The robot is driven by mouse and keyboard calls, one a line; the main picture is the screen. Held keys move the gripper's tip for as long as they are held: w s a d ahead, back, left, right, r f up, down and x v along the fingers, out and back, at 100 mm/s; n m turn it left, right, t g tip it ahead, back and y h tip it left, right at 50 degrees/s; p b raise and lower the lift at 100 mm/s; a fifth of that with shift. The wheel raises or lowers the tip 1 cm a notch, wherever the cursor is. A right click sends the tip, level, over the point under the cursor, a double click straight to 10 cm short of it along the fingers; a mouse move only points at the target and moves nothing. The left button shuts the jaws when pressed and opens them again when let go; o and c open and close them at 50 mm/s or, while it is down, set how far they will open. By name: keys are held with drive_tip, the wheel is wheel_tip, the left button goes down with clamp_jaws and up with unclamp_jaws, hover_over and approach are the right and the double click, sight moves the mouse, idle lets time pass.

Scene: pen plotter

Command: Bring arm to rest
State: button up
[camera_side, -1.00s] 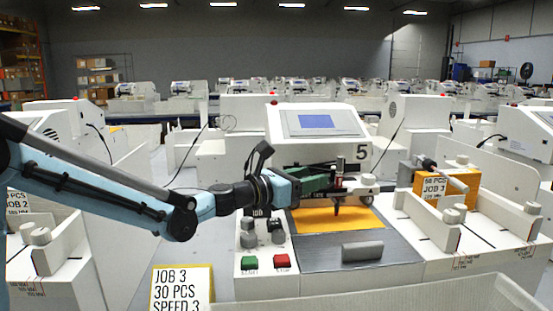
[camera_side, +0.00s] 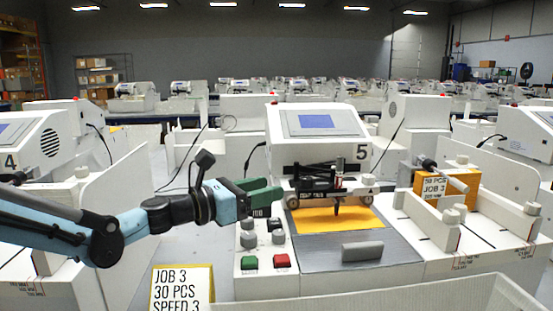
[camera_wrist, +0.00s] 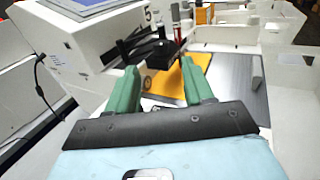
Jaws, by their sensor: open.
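My gripper (camera_side: 264,193) has green fingers and is at the end of my light blue arm. It is above the left part of plotter 5 (camera_side: 318,150), over the control panel with its knobs. In the wrist view my gripper (camera_wrist: 162,82) shows two green fingers spread apart with nothing held between them. The pen carriage (camera_side: 338,185) is to the right of the fingers, over a yellow sheet (camera_side: 318,221) on the grey bed. The yellow sheet also shows beyond the fingers in the wrist view (camera_wrist: 168,80).
The panel has a green button (camera_side: 250,262) and a red button (camera_side: 281,261). A job 3 sign (camera_side: 181,290) stands in front. A yellow job box (camera_side: 441,190) is at right. Plotter 4 (camera_side: 35,145) is at left. A white tray edge (camera_side: 400,303) crosses the front.

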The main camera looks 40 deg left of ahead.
drive_tip(key=shift+s+a, duration=0.15)
drive_tip(key=shift+s, duration=0.25)
drive_tip(key=s+a+f+n+g+y, duration=0.15)
drive_tip(key=a+n+y, duration=0.3)
drive_tip(key=n, duration=0.75)
drive_tip(key=s+a+n+y, duration=0.2)
drive_tip(key=a+n+y, duration=0.25)
drive_tip(key=n, duration=0.65)
drive_tip(key=s+d+f+n+g+h, duration=0.3)
drive_tip(key=s+d+f+n+g, duration=0.2)
drive_tip(key=n, duration=1.1)
drive_tip(key=s+f+g, duration=0.3)
drive_tip(key=s+f, duration=0.3)
drive_tip(key=shift+s+d+f+g+h, duration=0.2)
drive_tip(key=shift+s+g+h, duration=0.1)
drive_tip(key=shift+g+h, duration=0.1)
